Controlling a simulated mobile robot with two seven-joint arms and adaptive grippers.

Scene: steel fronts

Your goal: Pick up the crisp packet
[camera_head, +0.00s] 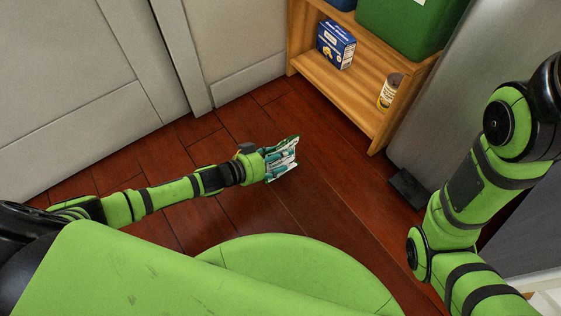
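A small crisp packet (291,148), white with green and teal, shows at the end of my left arm in the head view, over the red-brown wooden floor. My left gripper (276,162) is right at the packet and overlaps it. The fingers and the packet blend together, so I cannot tell whether the fingers are closed on it or whether it touches the floor. My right arm comes in from the right and runs down out of the picture; its gripper is not in view.
A wooden shelf unit (345,92) at the top right holds a blue box (336,45), a yellow-labelled can (390,92) and a green bin (405,25). A steel front (460,90) stands beside it. Pale grey cabinet panels (75,85) line the left. Floor around the packet is clear.

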